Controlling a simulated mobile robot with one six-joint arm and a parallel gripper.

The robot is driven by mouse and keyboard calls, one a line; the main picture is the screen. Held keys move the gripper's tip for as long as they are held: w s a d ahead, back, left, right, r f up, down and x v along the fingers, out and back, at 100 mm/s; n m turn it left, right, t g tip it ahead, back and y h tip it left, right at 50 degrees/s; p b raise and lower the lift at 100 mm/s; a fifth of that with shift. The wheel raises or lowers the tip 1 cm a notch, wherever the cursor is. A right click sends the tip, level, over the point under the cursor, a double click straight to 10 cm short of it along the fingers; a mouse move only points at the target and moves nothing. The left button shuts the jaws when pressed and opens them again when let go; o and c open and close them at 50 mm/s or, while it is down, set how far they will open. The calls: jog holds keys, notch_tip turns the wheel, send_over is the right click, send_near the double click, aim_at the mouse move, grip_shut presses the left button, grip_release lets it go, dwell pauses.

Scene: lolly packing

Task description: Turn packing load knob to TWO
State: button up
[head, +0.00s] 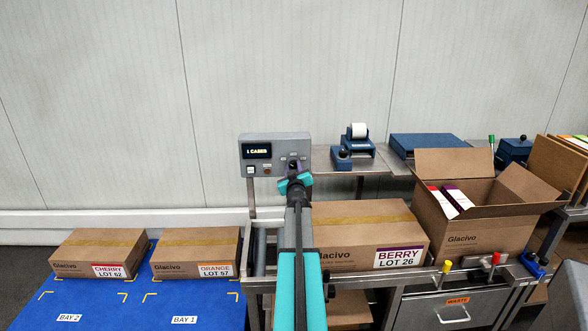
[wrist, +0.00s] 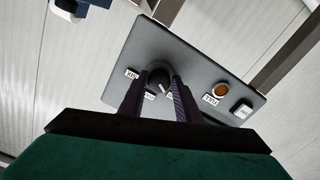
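The grey control panel (head: 275,155) stands behind the conveyor, with a dark display that seems to read "1 CASED". In the wrist view the black load knob (wrist: 160,78) sits on the panel with a pale pointer mark. In the head view my gripper (head: 294,168) is at the panel's lower right and hides the knob.
An orange button (wrist: 221,89) and a white button (wrist: 242,109) sit on the panel beside the knob. A BERRY carton (head: 360,235) lies on the conveyor, beside an open carton (head: 465,225). CHERRY (head: 100,252) and ORANGE (head: 195,252) cartons rest on the blue bays.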

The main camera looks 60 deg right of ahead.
jog(key=o, duration=0.3)
jog(key=shift+a, duration=0.1)
jog(key=shift+s, duration=0.1)
jog(key=v, duration=1.3)
jog(key=shift+a, duration=0.3)
dwell(0.3)
dwell(0.5)
